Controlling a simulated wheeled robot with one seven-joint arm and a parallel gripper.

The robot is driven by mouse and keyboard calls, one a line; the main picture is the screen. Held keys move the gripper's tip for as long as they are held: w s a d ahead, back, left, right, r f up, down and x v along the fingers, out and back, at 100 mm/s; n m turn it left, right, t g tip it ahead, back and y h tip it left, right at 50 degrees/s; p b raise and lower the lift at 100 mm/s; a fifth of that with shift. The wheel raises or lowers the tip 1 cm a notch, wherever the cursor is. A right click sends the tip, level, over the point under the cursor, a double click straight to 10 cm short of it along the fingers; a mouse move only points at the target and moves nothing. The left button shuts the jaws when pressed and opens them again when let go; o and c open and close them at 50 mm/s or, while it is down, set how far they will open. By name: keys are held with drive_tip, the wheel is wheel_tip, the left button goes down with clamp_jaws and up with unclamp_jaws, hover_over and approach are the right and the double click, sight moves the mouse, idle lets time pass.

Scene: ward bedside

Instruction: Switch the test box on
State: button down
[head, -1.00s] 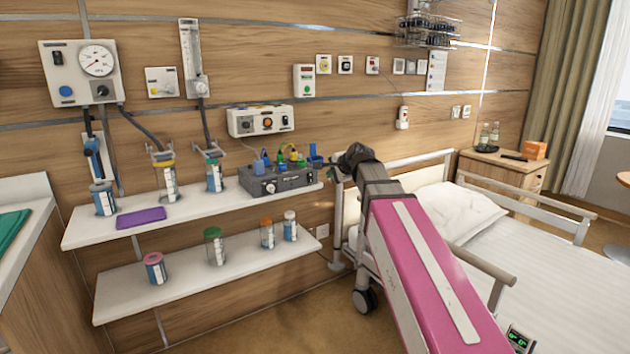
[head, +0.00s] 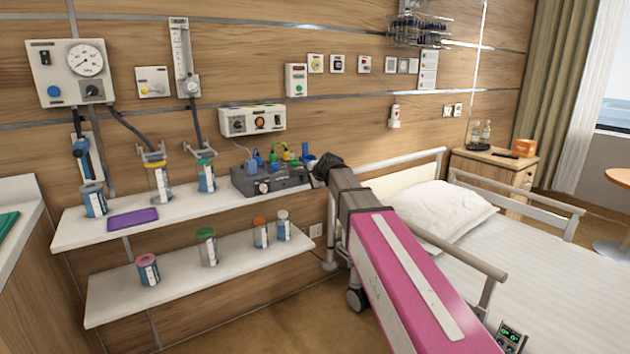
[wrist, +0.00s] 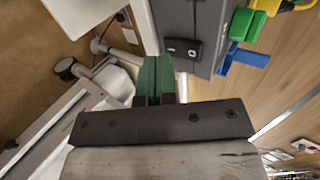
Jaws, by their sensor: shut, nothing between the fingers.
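The test box (head: 268,182) is a grey case on the upper shelf, with coloured plugs along its top and a knob on its front. It shows large in the wrist view (wrist: 203,15), where a black rocker switch (wrist: 182,50) sits on its end face. My gripper (wrist: 155,62) has green fingers pressed together with nothing between them. In the wrist view the fingertips are just left of and below the switch; I cannot tell whether they touch the box. In the head view my dark wrist (head: 325,168) is at the box's right end and the fingers are hidden.
The upper shelf (head: 85,238) also holds a purple pad (head: 132,218) and several jars. The lower shelf (head: 110,305) holds more jars. A white wall unit (head: 252,120) hangs behind the box. The bed (head: 540,260) with its rails stands to the right of my arm.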

drive_tip(key=shift+w+a+f, duration=0.1)
drive_tip(key=shift+w+a, duration=0.4)
drive_tip(key=shift+w, duration=0.2)
drive_tip(key=shift+w, duration=0.15)
drive_tip(key=shift+a, duration=0.1)
drive_tip(key=shift+r, duration=0.85)
